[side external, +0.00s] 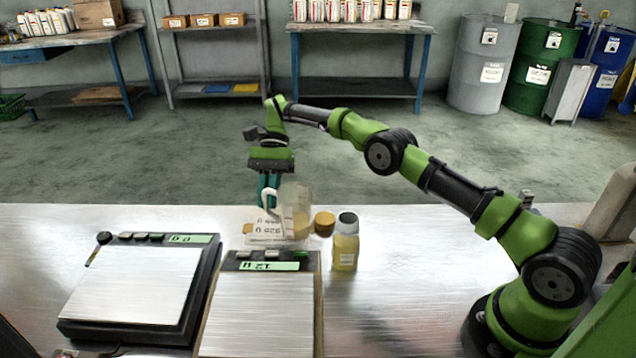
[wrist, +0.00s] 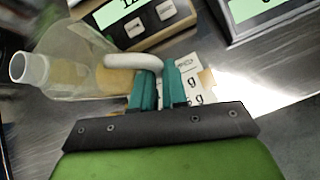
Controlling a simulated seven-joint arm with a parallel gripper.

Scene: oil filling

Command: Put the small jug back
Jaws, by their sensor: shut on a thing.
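The small jug (side external: 296,205) is translucent, with a pale handle and a yellowish tint low inside. It is at the far side of the table, behind the right scale, in the side view. My gripper (side external: 268,188) comes down from above with its teal fingers at the handle. In the wrist view the jug (wrist: 75,50) lies to the left, its pale round neck at the far left. The fingers (wrist: 157,88) are shut on its curved handle (wrist: 135,61). I cannot tell whether the jug's base touches the table.
The right scale (side external: 262,315) and left scale (side external: 130,290) are in front, with bare plates. A bottle of yellow oil (side external: 345,248) and a yellow-brown lid (side external: 324,222) are close on the right.

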